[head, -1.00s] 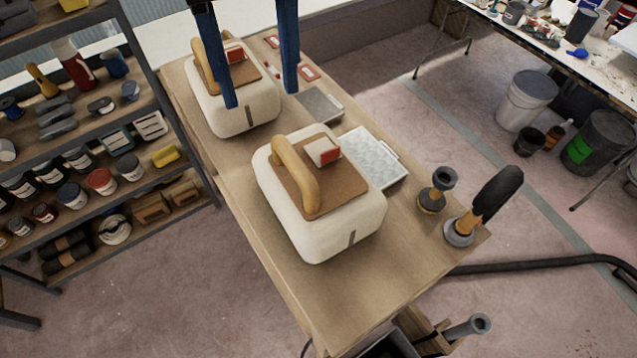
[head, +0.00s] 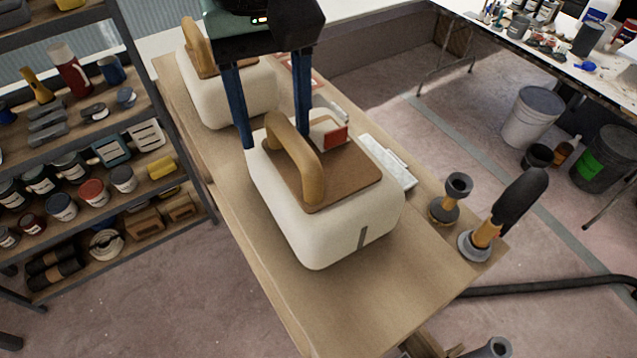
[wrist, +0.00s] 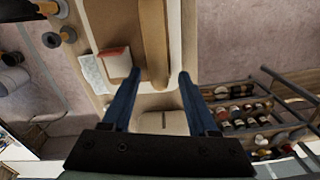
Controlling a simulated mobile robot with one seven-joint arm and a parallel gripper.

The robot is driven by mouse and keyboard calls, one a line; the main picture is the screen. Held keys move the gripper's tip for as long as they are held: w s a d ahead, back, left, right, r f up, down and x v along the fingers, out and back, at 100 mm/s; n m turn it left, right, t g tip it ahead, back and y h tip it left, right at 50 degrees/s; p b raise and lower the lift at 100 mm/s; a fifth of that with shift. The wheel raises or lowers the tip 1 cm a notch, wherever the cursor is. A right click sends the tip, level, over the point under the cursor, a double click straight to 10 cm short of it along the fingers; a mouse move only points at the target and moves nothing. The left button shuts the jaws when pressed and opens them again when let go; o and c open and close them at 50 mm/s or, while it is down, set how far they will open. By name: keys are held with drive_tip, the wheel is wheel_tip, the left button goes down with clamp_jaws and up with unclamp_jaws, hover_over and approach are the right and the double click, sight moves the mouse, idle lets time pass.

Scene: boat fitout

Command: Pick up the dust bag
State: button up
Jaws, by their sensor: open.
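Two dust bags stand on the bench, each cream white with a brown top plate, a tan arched handle and a red-and-white block. The near dust bag (head: 325,225) is upright. Its handle (head: 312,178) also shows in the wrist view (wrist: 153,45). The far dust bag (head: 235,95) is partly hidden behind my arm; its pale body also shows in the wrist view (wrist: 163,122). My gripper (head: 275,140) is open, fingers pointing down over the far part of the near bag. In the wrist view its fingertips (wrist: 158,77) lie on either side of the handle's line, without visible grip.
The wooden bench (head: 380,290) also holds a light tray (head: 388,160), a dark round fitting (head: 448,205) and a black-handled tool (head: 505,210) at right. A loaded shelf (head: 90,150) stands close on the left. The bench's near end is clear.

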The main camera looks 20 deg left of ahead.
drive_tip(key=shift+r, duration=0.1)
drive_tip(key=shift+c, duration=0.2)
clamp_jaws()
idle(1.0)
